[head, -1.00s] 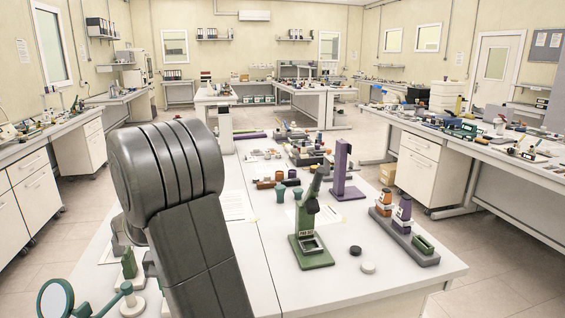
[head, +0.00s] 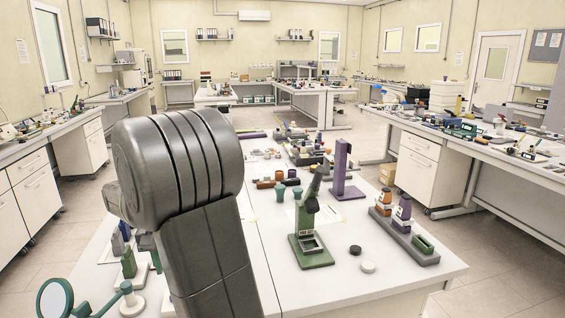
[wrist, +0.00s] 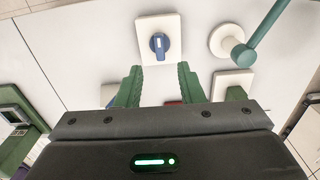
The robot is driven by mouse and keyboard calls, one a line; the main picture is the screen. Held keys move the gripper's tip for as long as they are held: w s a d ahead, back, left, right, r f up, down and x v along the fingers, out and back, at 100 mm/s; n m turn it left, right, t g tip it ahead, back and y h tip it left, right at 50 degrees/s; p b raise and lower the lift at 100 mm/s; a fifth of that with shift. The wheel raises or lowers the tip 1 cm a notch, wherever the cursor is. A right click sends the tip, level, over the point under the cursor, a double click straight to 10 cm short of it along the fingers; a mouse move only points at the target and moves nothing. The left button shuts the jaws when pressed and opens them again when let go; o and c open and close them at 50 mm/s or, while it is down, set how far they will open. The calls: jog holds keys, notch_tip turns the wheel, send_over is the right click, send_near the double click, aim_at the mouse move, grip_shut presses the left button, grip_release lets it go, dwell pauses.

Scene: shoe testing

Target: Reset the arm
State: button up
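My arm (head: 200,215) fills the left middle of the head view, with its thick dark grey joint raised over the near bench. My gripper (wrist: 160,72) shows in the wrist view with its two green fingers spread apart. Nothing is held between the fingertips. A blue knob on a white square plate (wrist: 145,50) lies just beyond the fingertips, apart from them. A small red thing shows low between the fingers, mostly hidden by the gripper body. In the head view my gripper is mostly hidden behind the arm.
On the bench (head: 330,290) stand a green press-like device (head: 311,248), a purple stand (head: 344,170) and a grey rack (head: 403,238). A round mirror (head: 55,299) on a green arm stands at the near left.

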notch_tip(320, 180, up, 6)
notch_tip(320, 180, down, 14)
jog(key=shift+f, duration=0.1)
jog(key=shift+r+n, duration=0.2)
jog(key=shift+n, duration=1)
jog(key=n, duration=0.4)
notch_tip(320, 180, up, 14)
jog(key=shift+f, duration=0.15)
